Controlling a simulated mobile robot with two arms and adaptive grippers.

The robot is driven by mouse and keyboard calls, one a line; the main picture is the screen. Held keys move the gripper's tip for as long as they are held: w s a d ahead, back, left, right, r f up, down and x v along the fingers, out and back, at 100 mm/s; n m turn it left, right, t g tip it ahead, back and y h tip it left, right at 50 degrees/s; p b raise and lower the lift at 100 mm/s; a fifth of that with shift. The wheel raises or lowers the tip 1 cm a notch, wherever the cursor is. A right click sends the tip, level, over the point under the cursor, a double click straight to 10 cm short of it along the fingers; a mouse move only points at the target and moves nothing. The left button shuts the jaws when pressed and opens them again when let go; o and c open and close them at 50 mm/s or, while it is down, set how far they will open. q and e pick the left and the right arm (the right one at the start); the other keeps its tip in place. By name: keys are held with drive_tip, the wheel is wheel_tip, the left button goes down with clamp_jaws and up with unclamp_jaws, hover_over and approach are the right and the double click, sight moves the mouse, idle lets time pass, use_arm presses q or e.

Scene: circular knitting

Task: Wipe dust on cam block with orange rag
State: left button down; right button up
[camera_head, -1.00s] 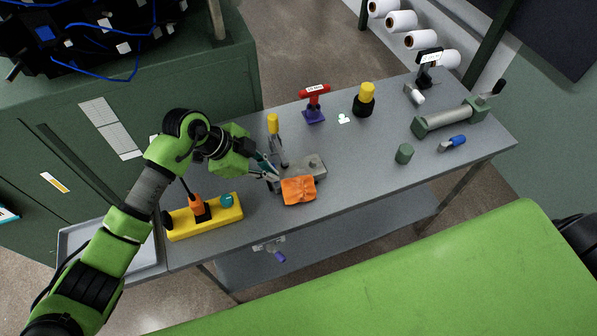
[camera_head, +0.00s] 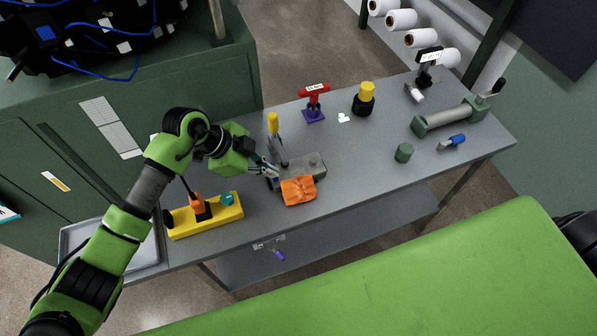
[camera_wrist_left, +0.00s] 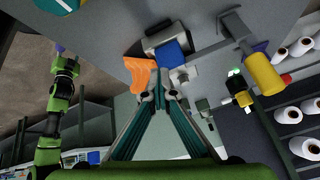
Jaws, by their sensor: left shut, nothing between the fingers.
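The orange rag (camera_head: 298,190) lies crumpled against the near side of the grey cam block (camera_head: 311,164) on the table. The rag (camera_wrist_left: 140,74) and block (camera_wrist_left: 160,36) also show in the left wrist view, where a blue patch is on the block's side. My left gripper (camera_head: 273,174) is at the block's left end, just left of the rag. Its fingers (camera_wrist_left: 159,97) are shut and empty. Whether the fingertips touch the block cannot be told. Dust is too small to make out. A green arm at the left of the wrist view seems to be my right arm; its gripper (camera_wrist_left: 66,66) is small and unclear.
A yellow tool base (camera_head: 205,217) stands near the left table edge. A yellow-handled tool (camera_head: 272,124) stands behind my left gripper. A red-topped stand (camera_head: 314,102), a yellow-capped black pot (camera_head: 365,99) and a green cylinder (camera_head: 404,152) are farther off. The front middle is free.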

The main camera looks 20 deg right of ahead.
use_arm(q)
drive_tip(key=shift+w+f, duration=0.1)
drive_tip(key=shift+w, duration=0.15)
drive_tip(key=shift+w+d, duration=0.1)
drive_tip(key=shift+w, duration=0.1)
drive_tip(key=shift+d+b, duration=0.1)
drive_tip(key=shift+b, duration=0.2)
drive_tip(key=c, duration=2.6)
unclamp_jaws()
drive_tip(key=shift+o, duration=0.2)
drive_tip(key=shift+w+d+r+p, duration=0.1)
drive_tip(key=shift+d+r+p, duration=0.1)
drive_tip(key=shift+r+p, duration=0.3)
drive_tip(key=shift+f, duration=0.1)
clamp_jaws()
